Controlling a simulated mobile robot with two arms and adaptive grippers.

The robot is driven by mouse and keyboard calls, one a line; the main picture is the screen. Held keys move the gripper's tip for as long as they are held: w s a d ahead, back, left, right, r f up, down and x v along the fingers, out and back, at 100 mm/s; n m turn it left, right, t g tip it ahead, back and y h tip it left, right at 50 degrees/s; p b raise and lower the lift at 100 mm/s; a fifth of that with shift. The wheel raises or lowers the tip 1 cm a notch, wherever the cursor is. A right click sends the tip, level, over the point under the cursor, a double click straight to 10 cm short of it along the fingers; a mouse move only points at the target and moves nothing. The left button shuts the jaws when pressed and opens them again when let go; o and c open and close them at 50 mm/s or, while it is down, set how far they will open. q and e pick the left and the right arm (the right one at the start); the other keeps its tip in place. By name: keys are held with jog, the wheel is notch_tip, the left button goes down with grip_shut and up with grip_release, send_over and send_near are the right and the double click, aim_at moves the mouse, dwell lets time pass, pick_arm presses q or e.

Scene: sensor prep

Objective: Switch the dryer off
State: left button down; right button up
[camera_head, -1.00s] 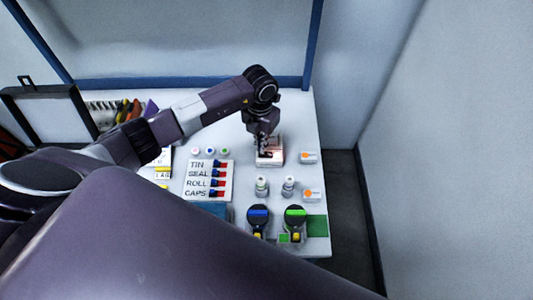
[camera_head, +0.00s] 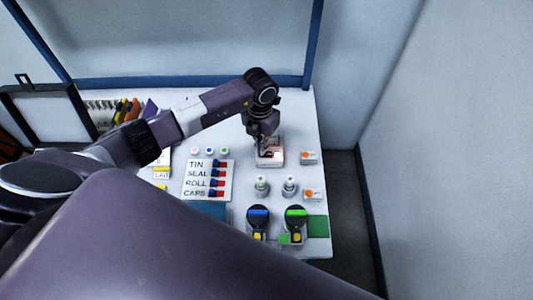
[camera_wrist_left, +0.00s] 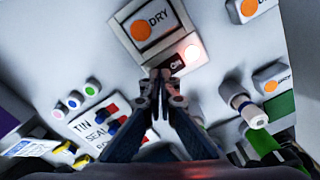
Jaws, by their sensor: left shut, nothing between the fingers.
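The dryer (camera_head: 276,161) is a pale box at the back right of the bench. In the left wrist view the dryer (camera_wrist_left: 124,38) has a "DRY" label with an orange dot. A small dark switch panel (camera_wrist_left: 177,63) sits on its near side, beside a glowing pinkish-red light (camera_wrist_left: 192,52). My left gripper (camera_head: 263,154) is over the dryer's near part. In the left wrist view the left gripper (camera_wrist_left: 160,74) is shut and empty, its tips close beside the switch panel. I cannot tell whether they touch it. My right gripper is not in view.
Small orange-dotted "DRY" boxes (camera_head: 309,157) stand right of the dryer. Two bottles (camera_head: 262,187) and two dark devices with blue and green tops (camera_head: 296,217) stand nearer. A "TIN SEAL ROLL CAPS" board (camera_head: 198,180) lies to the left. Bare bench (camera_head: 290,115) lies behind the dryer.

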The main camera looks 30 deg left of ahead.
pick_arm(q)
jog(key=shift+f+b, duration=0.4)
jog(key=shift+f, duration=0.2)
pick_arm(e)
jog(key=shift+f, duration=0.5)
pick_arm(q)
jog(key=shift+r+p, duration=0.65)
jog(key=shift+r, duration=0.15)
jog(key=shift+r+p, duration=0.55)
jog(key=shift+r, duration=0.2)
notch_tip(320, 180, up, 3)
jog(key=shift+f+p, duration=0.2)
jog(key=shift+p, duration=0.8)
jog(key=shift+r+p, duration=0.55)
jog(key=shift+r, duration=0.2)
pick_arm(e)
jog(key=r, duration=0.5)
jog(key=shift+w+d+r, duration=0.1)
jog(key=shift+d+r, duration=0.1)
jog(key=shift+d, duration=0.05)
pick_arm(q)
jog(key=shift+d+f, duration=0.1)
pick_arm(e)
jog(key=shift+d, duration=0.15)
